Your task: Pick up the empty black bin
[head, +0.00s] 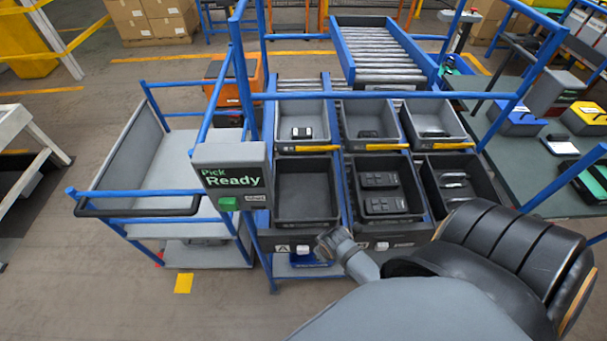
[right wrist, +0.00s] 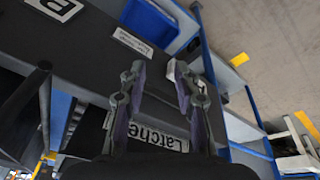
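The empty black bin (head: 305,192) sits in the front left lane of the rack, above a plate marked A. Its inside is bare. My right gripper (head: 332,240) is just in front of the rack's front edge, at the bin's lower right corner. In the right wrist view its two fingers (right wrist: 157,78) are apart with nothing between them. They are over a dark front panel (right wrist: 95,50) with white labels; contact cannot be told. My left gripper is not in view.
Beside it are a black bin of dark parts (head: 385,190) and one of metallic handles (head: 455,183). Grey bins (head: 302,128) stand behind. A blue post and the Pick Ready panel (head: 233,178) stand left, before a grey cart (head: 150,165). My arm hides the lower right.

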